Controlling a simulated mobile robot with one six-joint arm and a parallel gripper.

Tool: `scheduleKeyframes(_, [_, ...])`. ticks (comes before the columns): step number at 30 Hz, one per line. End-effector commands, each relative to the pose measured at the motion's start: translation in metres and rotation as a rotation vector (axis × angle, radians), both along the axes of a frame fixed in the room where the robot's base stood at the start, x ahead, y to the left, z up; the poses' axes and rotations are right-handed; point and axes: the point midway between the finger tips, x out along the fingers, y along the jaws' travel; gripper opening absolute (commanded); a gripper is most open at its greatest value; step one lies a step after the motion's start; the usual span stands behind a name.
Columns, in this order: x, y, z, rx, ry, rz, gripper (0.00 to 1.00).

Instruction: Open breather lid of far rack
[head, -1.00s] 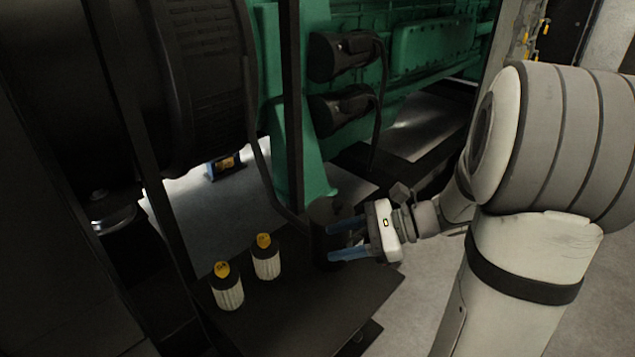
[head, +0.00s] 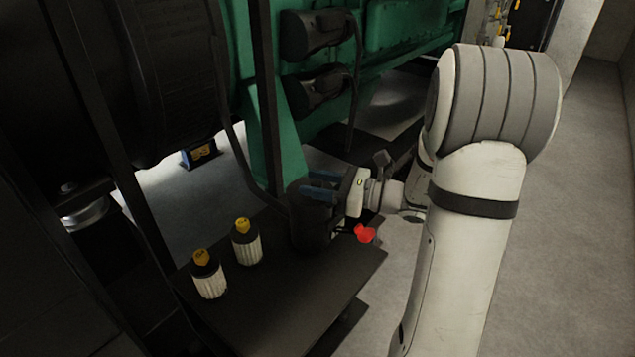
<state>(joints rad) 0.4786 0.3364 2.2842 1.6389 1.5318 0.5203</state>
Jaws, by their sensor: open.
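A dark upright cylinder (head: 308,232) stands at the back right of a black platform; it looks like the breather canister, but its lid cannot be told apart in the dark. My gripper (head: 306,184), with blue fingers, is open and level at the cylinder's top, reaching from the right. The fingers overlap the cylinder's upper rim in the picture; I cannot tell whether they touch it. A small red part (head: 365,233) shows just right of the cylinder, below my gripper.
Two white ribbed filters with yellow tops (head: 209,278) (head: 247,244) stand left of the cylinder on the black platform (head: 290,300). A green engine (head: 275,150) and dark posts rise behind. The floor (head: 575,190) at the right is clear.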

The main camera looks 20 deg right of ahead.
Motion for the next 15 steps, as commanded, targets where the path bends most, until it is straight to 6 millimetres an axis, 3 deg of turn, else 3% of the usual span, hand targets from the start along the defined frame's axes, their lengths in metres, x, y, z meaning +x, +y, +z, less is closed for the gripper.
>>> scheduleKeyframes(8, [0.0014,0.0026,0.0001,0.000,0.000,0.001,0.43])
scheduleKeyframes(15, [0.0012,0.0029,0.0001,-0.001,-0.001,0.002,0.25])
